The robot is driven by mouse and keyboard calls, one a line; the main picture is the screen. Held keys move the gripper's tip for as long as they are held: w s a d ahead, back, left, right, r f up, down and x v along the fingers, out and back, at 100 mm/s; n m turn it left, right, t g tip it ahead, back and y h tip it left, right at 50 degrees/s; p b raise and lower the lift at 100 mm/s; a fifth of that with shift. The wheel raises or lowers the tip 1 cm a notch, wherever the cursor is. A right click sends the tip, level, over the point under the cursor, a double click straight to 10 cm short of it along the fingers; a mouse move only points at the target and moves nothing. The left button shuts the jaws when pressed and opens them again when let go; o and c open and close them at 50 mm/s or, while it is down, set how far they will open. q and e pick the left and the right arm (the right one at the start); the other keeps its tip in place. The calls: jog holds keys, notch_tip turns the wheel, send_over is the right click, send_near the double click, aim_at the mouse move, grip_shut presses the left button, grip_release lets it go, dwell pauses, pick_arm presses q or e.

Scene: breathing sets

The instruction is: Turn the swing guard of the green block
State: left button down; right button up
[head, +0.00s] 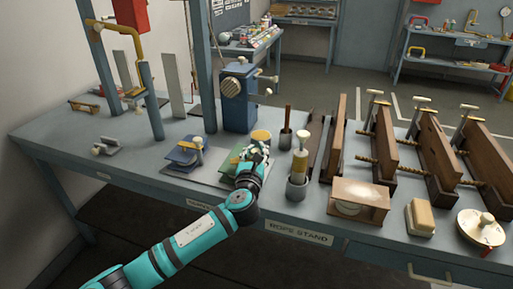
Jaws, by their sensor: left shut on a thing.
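The green block (229,163) sits on a grey plate near the front of the bench, with a yellow part (261,135) on top at its back. My left gripper (256,155) reaches in from the front and is shut on a part at the right side of the green block, most likely its swing guard. The gripper covers much of the block and the guard, so the guard's angle cannot be told. My right gripper is not in view.
A similar blue block (181,156) stands just left. A blue machine (238,98) stands behind. A brush in a grey cup (298,184), a wooden box (358,200) and wooden clamps (437,160) fill the right side. Bare bench (60,135) lies at the left.

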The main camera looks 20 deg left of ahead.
pick_arm(q)
jog(key=shift+s+d+f+n+g+y+p, duration=0.15)
jog(key=shift+n+g+y, duration=0.2)
jog(key=shift+n+y, duration=0.4)
jog(key=shift+a+f+n+g+y+p, duration=0.1)
jog(key=shift+f+n+g+y+p, duration=0.25)
jog(key=shift+y, duration=0.65)
jog(key=shift+s+d+r+n+g+y, duration=0.1)
jog(key=shift+n+g+y, duration=0.2)
jog(key=shift+n+y, duration=0.5)
jog(key=shift+f+y, duration=0.1)
jog(key=shift+y, duration=0.15)
jog(key=c, duration=1.5)
grip_release()
jog(key=o, duration=0.4)
jog(key=shift+s+r, duration=0.2)
jog(key=shift+r, duration=0.2)
jog(key=shift+o, duration=0.4)
jog(key=shift+w, duration=0.1)
jog(key=v, duration=1.2)
